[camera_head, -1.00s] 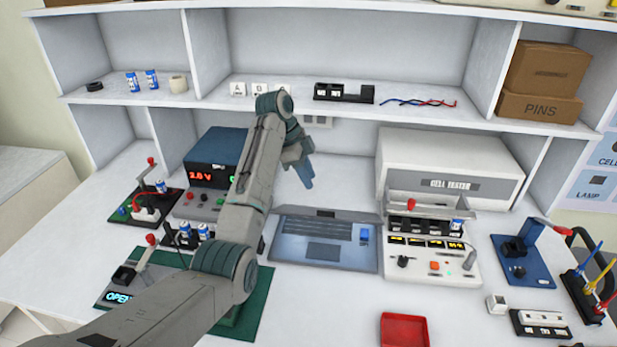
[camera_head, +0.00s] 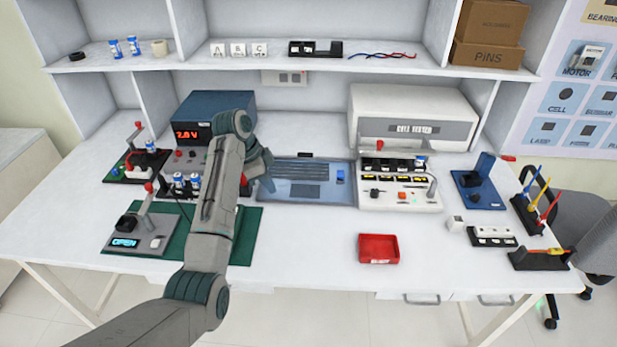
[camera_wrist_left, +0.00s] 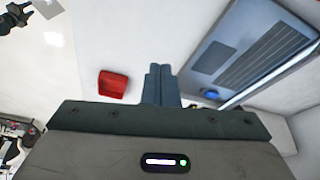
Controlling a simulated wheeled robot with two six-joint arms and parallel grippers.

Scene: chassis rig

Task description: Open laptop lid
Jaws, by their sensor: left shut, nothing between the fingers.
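The laptop (camera_head: 318,192) lies on the workbench, blue-grey, with its keyboard, touchpad and a small blue patch at the right in plain sight. A narrow strip runs along its back edge; I cannot tell the lid's angle. In the left wrist view the laptop (camera_wrist_left: 205,58) shows at upper right, its keyboard uncovered. My left gripper (camera_head: 268,186) is at the laptop's left side in the head view. Its blue-grey fingers (camera_wrist_left: 160,70) are together and empty in the wrist view; contact with the laptop cannot be told.
The power supply (camera_head: 215,112) stands behind my left arm, and the cell tester (camera_head: 405,105) stands behind and right of the laptop. A red tray (camera_head: 379,249) lies in front. The white bench around the tray is mostly clear.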

